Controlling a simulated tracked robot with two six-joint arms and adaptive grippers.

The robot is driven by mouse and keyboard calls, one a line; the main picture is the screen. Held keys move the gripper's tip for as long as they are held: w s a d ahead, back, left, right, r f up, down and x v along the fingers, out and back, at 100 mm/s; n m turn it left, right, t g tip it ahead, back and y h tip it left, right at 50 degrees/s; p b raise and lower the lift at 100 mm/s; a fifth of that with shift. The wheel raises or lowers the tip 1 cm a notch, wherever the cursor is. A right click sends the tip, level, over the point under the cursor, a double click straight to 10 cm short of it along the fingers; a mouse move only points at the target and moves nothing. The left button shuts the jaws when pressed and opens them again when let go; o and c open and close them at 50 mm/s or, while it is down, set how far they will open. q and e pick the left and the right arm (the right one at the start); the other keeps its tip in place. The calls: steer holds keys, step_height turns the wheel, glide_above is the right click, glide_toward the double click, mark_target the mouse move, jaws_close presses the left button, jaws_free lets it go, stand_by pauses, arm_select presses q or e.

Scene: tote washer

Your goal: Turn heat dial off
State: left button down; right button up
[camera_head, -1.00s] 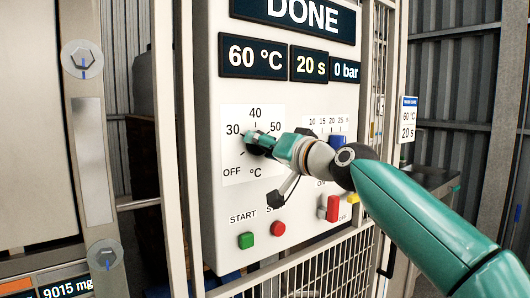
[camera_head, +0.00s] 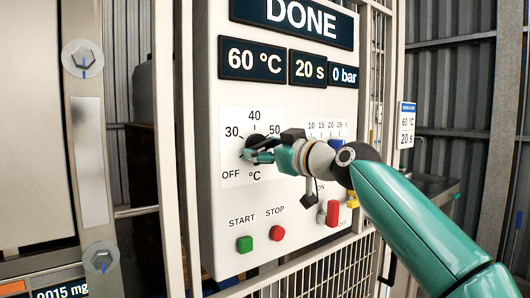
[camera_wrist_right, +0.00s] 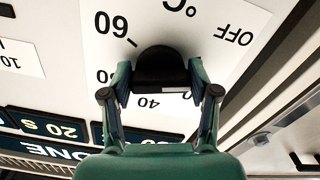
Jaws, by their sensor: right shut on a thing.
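The heat dial (camera_head: 254,147) is a black round knob on a white scale marked OFF, 30, 40, 50 and °C. It is on the light grey control panel, below the displays. My right gripper (camera_head: 262,154) is at the dial, with its fingers closed on it. In the wrist view the dial (camera_wrist_right: 160,66) sits between the two fingertips of the right gripper (camera_wrist_right: 160,82). There, 60, 40 and OFF show around it, upside down. The fingers cover part of the scale, and I cannot tell clearly where the dial points. My left gripper is not in view.
The displays read DONE, 60 °C (camera_head: 252,58), 20 s and 0 bar. A green START button (camera_head: 244,244) and a red STOP button (camera_head: 277,233) are below the dial. A second scale (camera_head: 326,129) and a red switch (camera_head: 333,212) are partly behind my arm.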

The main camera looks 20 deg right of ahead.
steer(key=shift+w+f+n, duration=0.1)
steer(key=shift+f+n, duration=0.15)
steer(key=shift+n, duration=0.4)
steer(key=shift+w+f+n, duration=0.1)
steer(key=shift+f+n, duration=0.1)
steer(key=shift+n, duration=0.45)
steer(key=o, duration=1.2)
steer(key=shift+d+r, duration=0.1)
steer(key=shift+r, duration=0.05)
steer(key=shift+c, duration=0.2)
steer(key=shift+s+r, duration=0.1)
steer(key=shift+s, duration=0.1)
steer(key=shift+s+d+r, duration=0.15)
steer(key=shift+s+d, duration=0.1)
steer(key=shift+s, duration=0.3)
steer(key=v, duration=1)
steer(key=shift+s, duration=0.3)
